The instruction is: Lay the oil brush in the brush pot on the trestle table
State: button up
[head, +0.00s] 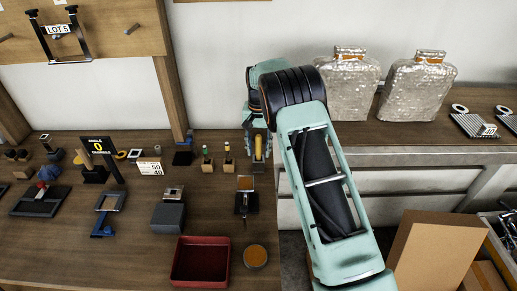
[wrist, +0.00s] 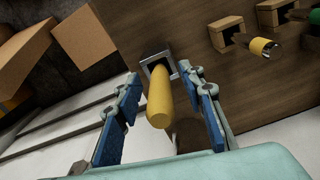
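A yellow cylindrical handle (head: 259,147), possibly the oil brush, stands in a small grey square holder (wrist: 151,61) at the back of the wooden table (head: 130,252). In the wrist view the handle (wrist: 159,103) points up between the two blue-padded fingers of my gripper (wrist: 166,80). My gripper (head: 258,138) is open, pointing down around the handle, with a gap on both sides. Its lower end is hidden in the holder.
Two small wooden blocks (head: 207,165) with green and yellow sticks stand just left of my gripper. A black stand (head: 245,203), a dark box (head: 167,217) and an angle sign (head: 98,146) stand nearby. The table's front left is clear.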

jog(key=shift+r, duration=0.1)
notch_tip(320, 180, up, 12)
jog(key=shift+f, duration=0.1)
dwell(0.4)
dwell(0.4)
